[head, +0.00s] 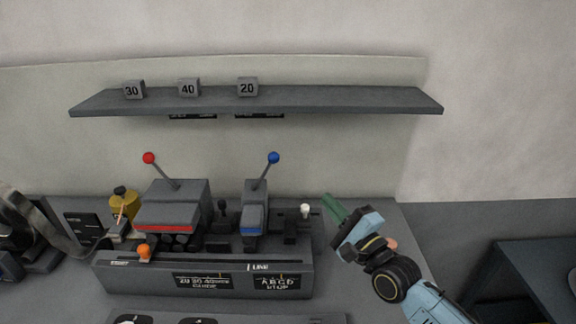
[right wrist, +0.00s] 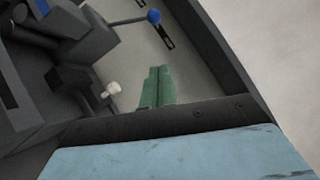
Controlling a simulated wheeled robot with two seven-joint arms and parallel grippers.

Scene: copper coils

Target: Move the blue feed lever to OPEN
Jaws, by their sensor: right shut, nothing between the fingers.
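The blue feed lever (head: 274,158) has a blue ball on a thin grey rod. It rises from a grey block with a blue stripe (head: 253,231) and leans to the right in the head view. The blue ball also shows in the right wrist view (right wrist: 154,17), beyond the fingertips. My right gripper (head: 336,207) has green fingers and is shut with nothing in it. It is to the right of the lever and lower, apart from it. The green fingers show side by side in the right wrist view (right wrist: 157,86). My left gripper does not show clearly.
A red-ball lever (head: 149,158) stands on a wider block to the left. A white-knobbed switch (head: 305,209) is close to my right gripper. A shelf (head: 330,101) with numbered blocks hangs above. An orange knob (head: 144,251) is at the machine's front left.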

